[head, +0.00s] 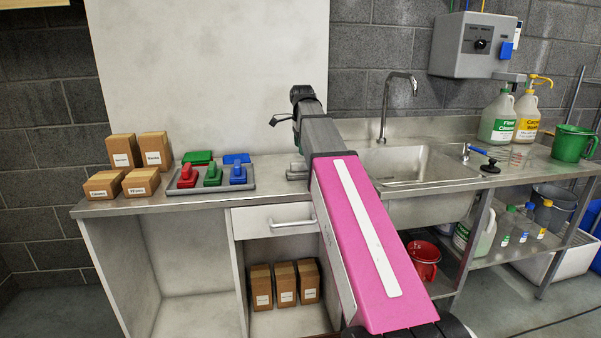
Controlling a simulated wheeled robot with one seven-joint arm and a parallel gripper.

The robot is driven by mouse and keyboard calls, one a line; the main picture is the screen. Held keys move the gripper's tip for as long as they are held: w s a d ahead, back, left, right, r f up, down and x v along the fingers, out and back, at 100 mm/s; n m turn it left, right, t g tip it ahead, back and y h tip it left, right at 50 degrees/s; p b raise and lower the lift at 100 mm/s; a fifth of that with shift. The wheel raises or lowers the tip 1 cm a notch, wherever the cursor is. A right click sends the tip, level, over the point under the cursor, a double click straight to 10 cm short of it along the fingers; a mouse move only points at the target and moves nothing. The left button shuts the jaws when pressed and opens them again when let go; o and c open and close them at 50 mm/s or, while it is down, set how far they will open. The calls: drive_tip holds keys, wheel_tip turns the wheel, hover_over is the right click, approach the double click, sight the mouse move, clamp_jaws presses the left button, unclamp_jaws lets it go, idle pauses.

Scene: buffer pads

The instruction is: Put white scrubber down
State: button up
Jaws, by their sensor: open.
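My gripper (281,119) is at the end of my raised arm, above the counter and in front of the pale wall panel. It looks small and dark, its fingers point left, and it is open with nothing seen between them. A pale grey object (296,171) lies on the steel counter just left of my arm, below the gripper. My arm hides part of it, and I cannot tell if it is the white scrubber. A grey tray (249,188) to its left holds a red scrubber (187,176), a green scrubber (212,176) and a blue scrubber (238,175).
Several cardboard boxes (124,151) stand at the counter's left end. A sink (405,163) with a tall faucet (385,105) is right of my arm. Bottles (497,119) and a green jug (571,144) stand far right.

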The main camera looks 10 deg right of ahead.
sight(301, 171)
drive_tip(key=f, duration=0.8)
drive_tip(key=shift+w+a+f, duration=0.15)
drive_tip(key=shift+w+f, duration=0.15)
drive_tip(key=shift+f, duration=0.1)
drive_tip(key=c, duration=1.1)
drive_tip(key=shift+r, duration=0.15)
drive_tip(key=shift+c, duration=0.2)
